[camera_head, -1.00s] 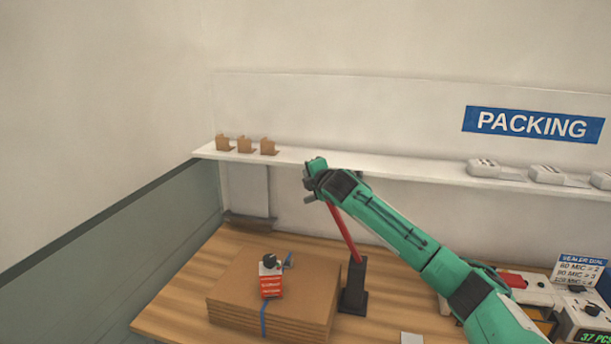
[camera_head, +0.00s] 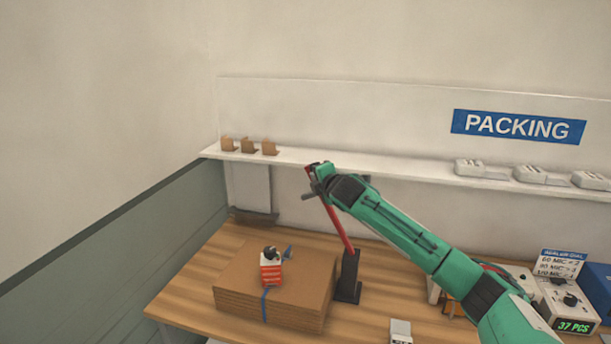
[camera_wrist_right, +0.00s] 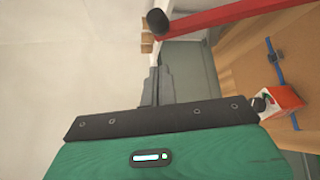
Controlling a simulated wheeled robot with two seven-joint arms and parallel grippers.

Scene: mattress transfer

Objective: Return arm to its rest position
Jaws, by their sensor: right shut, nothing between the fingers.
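My right arm, green with black joints, reaches in from the lower right in the head view. My right gripper (camera_head: 311,187) is at its far end, in front of the white shelf and beside the top of a red bar. In the right wrist view, the right gripper's dark fingers (camera_wrist_right: 157,86) are together with nothing between them. The red bar (camera_head: 339,224) stands tilted in a black stand on the table; it crosses the top of the wrist view (camera_wrist_right: 225,17). My left gripper is not in view.
The white shelf (camera_head: 330,164) holds small brown boxes (camera_head: 249,146) and pale devices (camera_head: 543,175).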

